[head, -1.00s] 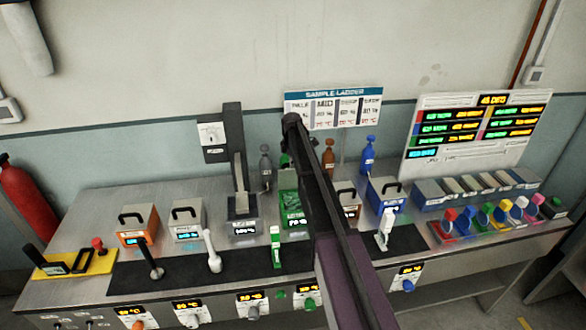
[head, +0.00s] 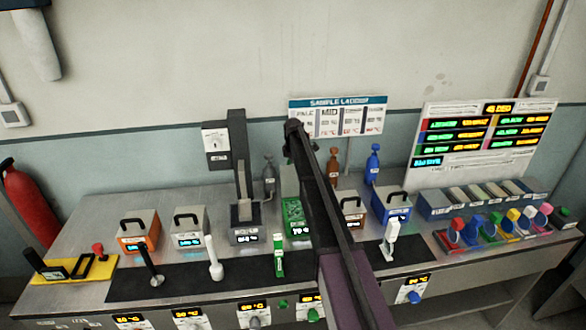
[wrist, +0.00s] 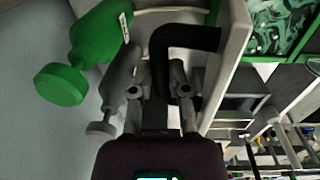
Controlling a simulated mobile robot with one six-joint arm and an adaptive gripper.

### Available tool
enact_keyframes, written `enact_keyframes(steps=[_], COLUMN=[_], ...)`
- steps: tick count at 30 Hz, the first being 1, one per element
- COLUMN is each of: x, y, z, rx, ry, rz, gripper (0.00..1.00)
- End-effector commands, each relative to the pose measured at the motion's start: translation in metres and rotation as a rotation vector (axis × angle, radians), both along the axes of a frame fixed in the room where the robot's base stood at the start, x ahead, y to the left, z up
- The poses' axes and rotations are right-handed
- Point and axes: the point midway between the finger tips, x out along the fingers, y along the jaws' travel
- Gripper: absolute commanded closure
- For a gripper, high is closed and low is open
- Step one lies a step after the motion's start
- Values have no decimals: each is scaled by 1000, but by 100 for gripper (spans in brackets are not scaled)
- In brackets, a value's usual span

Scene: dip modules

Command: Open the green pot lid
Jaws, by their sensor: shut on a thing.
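The green pot (head: 296,232) stands on the bench's back row, partly behind my arm. Its green marbled contents show from above, and also at the upper right of the wrist view (wrist: 282,22). In the wrist view, the pale lid (wrist: 232,55) stands on edge beside the opening, tilted up from the pot. My gripper (wrist: 162,78) is shut on the lid's black handle (wrist: 187,36), with a finger on each side of it. The head view hides my gripper and the lid behind my arm.
A green bottle (wrist: 97,47) and a grey bottle (wrist: 119,80) are close left of my gripper in the wrist view. Orange (head: 138,240) and blue (head: 392,207) pots with black-handled lids stand along the bench. Upright white and green tools line the black mat (head: 185,280).

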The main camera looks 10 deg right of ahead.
Motion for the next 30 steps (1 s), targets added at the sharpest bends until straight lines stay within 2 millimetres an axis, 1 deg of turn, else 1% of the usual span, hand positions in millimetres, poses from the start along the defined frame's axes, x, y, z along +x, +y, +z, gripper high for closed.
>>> enact_keyframes(steps=[1, 9, 10, 11, 12, 13, 30], x=[7, 9, 9, 9, 9, 9, 5], y=[-1, -2, -2, -2, -2, -2, -2], z=[-1, -1, -1, -1, -1, -1, 1], rx=[-2, -2, -2, -2, -2, -2, -1], ry=[-13, -14, -14, -13, -14, -14, -9], rz=[0, -1, -1, -1, -1, -1, -2], gripper=[100, 100, 72, 63, 51, 43, 43])
